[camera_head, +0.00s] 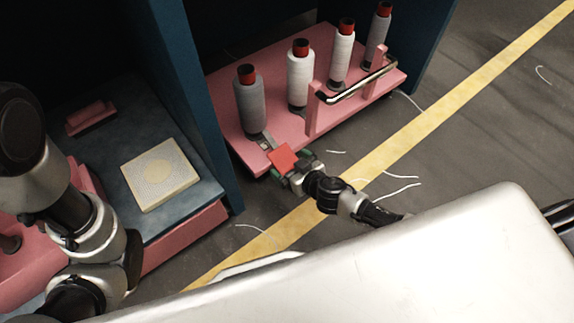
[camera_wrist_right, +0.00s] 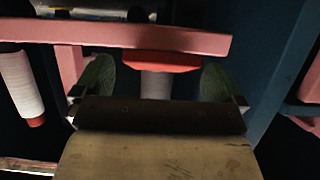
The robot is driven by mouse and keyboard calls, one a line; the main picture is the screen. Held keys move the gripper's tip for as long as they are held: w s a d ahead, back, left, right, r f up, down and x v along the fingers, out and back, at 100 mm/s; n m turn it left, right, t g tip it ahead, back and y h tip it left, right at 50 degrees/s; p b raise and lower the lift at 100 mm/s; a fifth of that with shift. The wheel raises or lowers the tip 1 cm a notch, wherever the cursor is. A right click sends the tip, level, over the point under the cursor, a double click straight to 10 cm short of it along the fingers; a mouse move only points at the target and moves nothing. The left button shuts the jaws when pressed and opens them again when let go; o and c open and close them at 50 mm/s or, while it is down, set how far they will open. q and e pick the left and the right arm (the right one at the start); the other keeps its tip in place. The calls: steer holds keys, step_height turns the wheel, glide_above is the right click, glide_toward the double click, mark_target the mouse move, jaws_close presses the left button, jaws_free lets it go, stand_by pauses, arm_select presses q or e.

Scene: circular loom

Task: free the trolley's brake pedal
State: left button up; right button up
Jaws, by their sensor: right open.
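The trolley (camera_head: 224,95) is a low pink platform with a raised handle. The brake pedal (camera_head: 283,159) is a red plate at its near front edge, beside a small grey metal piece. In the right wrist view the red pedal (camera_wrist_right: 160,62) lies between my green fingertips, with a gap on each side. My right gripper (camera_head: 291,164) is open at the pedal; the wrist view also shows it open (camera_wrist_right: 158,80). I cannot tell whether it touches the pedal. My left arm shows at the left, but its gripper is out of view.
Several spools (camera_head: 300,78) with red tops stand on the trolley. A metal handle bar (camera_head: 360,82) is on its right side. Dark blue posts (camera_head: 205,110) flank it. A pale square pad (camera_head: 160,176) lies on a blue surface. A yellow line (camera_head: 400,145) and loose threads cross the floor.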

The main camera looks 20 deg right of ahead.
steer(key=shift+x, duration=1.05)
